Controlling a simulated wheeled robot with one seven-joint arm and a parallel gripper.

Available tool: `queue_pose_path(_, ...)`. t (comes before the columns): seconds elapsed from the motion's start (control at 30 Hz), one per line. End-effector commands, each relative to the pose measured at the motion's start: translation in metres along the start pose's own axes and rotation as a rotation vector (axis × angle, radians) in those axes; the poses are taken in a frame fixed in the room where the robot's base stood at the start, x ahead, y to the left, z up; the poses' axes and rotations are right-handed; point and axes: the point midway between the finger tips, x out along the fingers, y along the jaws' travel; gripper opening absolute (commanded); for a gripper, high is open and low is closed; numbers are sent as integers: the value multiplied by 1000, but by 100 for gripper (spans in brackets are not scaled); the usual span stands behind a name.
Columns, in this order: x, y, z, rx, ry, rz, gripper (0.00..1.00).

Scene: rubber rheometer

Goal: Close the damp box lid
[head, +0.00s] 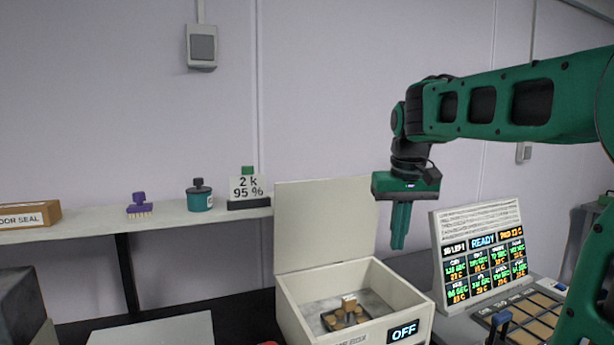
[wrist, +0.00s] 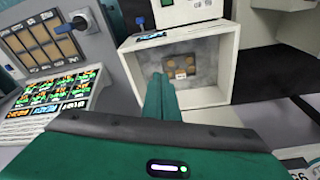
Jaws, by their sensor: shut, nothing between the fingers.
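The damp box (head: 375,290) is an off-white open-topped box with an OFF display on its front. Its lid (head: 324,222) stands upright at the back, open. My gripper (head: 398,245) points down, shut and empty, above the box's back right side and to the right of the lid. In the wrist view my shut fingers (wrist: 161,95) overlap the box's rim (wrist: 225,75). The lid is hard to make out there.
A console (head: 485,255) reading READY stands right of the box, with a tray of square pads (head: 530,315) before it. A wall shelf (head: 170,216) at left holds a purple brush (head: 139,205), a teal jar (head: 200,197) and a 2 k 95 % sign (head: 248,187).

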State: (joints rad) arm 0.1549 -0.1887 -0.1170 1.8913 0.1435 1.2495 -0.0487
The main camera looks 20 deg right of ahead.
Motion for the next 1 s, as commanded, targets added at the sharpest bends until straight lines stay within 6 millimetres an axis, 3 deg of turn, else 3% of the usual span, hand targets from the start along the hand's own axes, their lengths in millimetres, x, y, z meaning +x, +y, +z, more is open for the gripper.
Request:
queue_pose_path(0.03,-14,-12,-25,-24,20,-3,0)
queue_pose_path(0.2,-58,-54,-94,-106,82,-21,0)
queue_pose_path(0.5,-127,-135,-186,-248,190,-71,0)
queue_pose_path(0.7,-157,-173,-219,-316,243,-105,0)
queue_pose_path(0.9,-167,-187,-229,-340,265,-119,0)
queue_pose_path(1.0,-163,-189,-230,-342,265,-120,0)
